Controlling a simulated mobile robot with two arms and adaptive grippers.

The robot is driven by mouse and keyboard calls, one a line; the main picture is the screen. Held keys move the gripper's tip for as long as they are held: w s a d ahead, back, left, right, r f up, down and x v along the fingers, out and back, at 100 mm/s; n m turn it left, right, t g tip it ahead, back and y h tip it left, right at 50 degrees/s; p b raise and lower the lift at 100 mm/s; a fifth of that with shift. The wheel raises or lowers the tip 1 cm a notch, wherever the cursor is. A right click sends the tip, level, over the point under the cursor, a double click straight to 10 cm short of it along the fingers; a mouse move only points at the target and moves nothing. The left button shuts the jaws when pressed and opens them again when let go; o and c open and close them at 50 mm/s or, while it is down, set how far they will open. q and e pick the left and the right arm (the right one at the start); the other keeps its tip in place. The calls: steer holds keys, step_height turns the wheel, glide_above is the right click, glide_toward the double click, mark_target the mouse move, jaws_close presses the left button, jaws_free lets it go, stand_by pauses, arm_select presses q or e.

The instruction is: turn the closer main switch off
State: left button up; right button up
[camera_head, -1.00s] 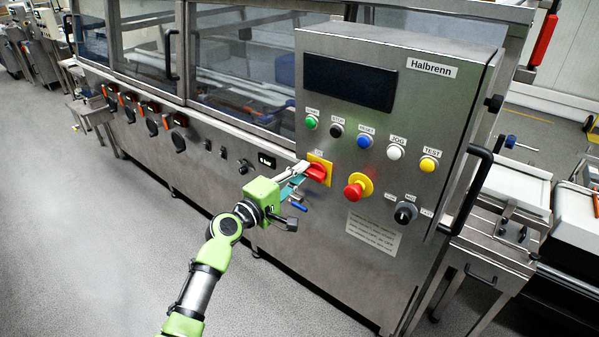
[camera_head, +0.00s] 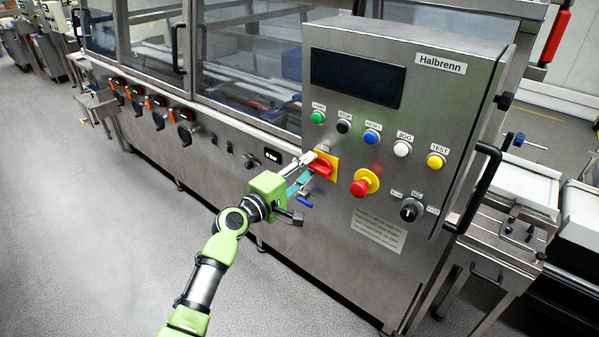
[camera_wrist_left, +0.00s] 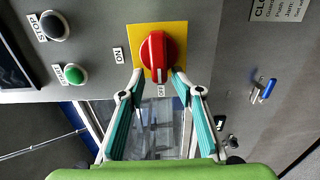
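The main switch (camera_head: 321,170) is a red rotary handle on a yellow plate, on the front of the grey control cabinet. In the left wrist view the red handle (camera_wrist_left: 153,55) stands roughly upright in the picture, with small labels at its left and below. My left gripper (camera_head: 309,163) is right at the switch. In its wrist view the fingertips (camera_wrist_left: 158,73) are parted, one on each side of the handle's lower end. I cannot tell whether they touch it. My right gripper is not in view.
A red emergency stop (camera_head: 364,182) on a yellow disc sits just right of the switch. A row of push buttons, including green (camera_head: 317,117) and blue (camera_head: 371,136), lies above. A black selector knob (camera_head: 410,209) and a black cabinet handle (camera_head: 476,188) are further right.

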arm_select(q)
steer(key=v, duration=1.2)
steer(key=s+a+f+m+g+y, duration=0.1)
steer(key=s+a+f+y, duration=0.1)
steer(key=f, duration=0.9)
steer(key=s+a+f+m+g+y, duration=0.1)
steer(key=s+a+f+g+y, duration=0.15)
steer(key=f, duration=0.95)
steer(key=s+a+f+g+y, duration=0.1)
steer(key=s+a+f+y, duration=0.1)
steer(key=f, duration=0.9)
steer(key=s+a+f+m+g+y, duration=0.1)
steer(key=s+a+f+m+g, duration=0.1)
steer(key=s+f, duration=0.7)
steer(key=s+a+f+m+g+y, duration=0.1)
steer(key=s+a+f+m+g, duration=0.1)
steer(key=s+f, duration=0.7)
steer(key=s+a+f+m+g+y, duration=0.1)
steer(key=s+a+f+m+g, duration=0.15)
steer(key=s+f, duration=0.6)
steer(key=s+f+m+g, duration=0.1)
steer(key=s+f+m, duration=0.1)
steer(key=s, duration=0.9)
steer(key=s+a+f+m+g+y, duration=0.1)
steer(key=s+f+m, duration=0.1)
steer(key=s, duration=0.9)
steer(key=shift+m+g, duration=0.3)
steer(key=shift+m, duration=0.25)
steer(key=shift+s+a, duration=0.1)
